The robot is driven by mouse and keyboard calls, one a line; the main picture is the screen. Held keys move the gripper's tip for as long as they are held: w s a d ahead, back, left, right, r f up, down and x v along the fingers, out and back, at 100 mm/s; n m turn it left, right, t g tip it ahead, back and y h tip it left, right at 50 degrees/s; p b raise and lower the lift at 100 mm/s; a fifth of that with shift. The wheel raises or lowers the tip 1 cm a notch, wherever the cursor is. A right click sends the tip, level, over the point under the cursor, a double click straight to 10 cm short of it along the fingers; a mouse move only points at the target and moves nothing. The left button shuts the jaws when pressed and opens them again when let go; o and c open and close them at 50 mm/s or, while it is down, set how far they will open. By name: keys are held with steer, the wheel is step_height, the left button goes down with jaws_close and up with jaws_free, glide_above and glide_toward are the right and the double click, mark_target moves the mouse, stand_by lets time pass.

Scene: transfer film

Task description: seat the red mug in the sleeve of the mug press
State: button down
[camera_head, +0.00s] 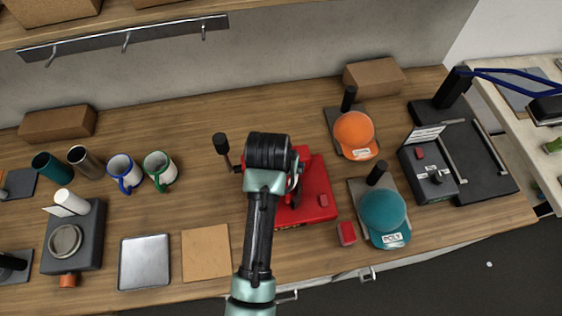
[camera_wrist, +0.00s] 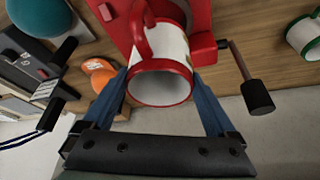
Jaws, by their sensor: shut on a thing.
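The red mug press (camera_head: 318,192) stands mid-table, partly behind my arm, and also shows in the wrist view (camera_wrist: 202,14). Its black-handled lever (camera_head: 221,145) sticks up at its left. The mug is at the press; I cannot tell how far it is in the sleeve, which is hidden.
Blue-rimmed (camera_head: 124,172) and green-rimmed (camera_head: 160,170) mugs stand left of the press. An orange cap (camera_head: 354,133) and a teal cap (camera_head: 384,215) sit on stands at right. A small red block (camera_head: 347,233) lies close by. The wood behind the press is clear.

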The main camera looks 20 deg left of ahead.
steer(key=shift+f+b, duration=1.05)
steer(key=shift+f, duration=0.9)
steer(key=shift+p, duration=0.75)
steer(key=shift+f+b, duration=2.35)
steer(key=shift+f, duration=1.15)
jaws_free()
steer(key=b+v, duration=0.2)
steer(key=v, duration=1.1)
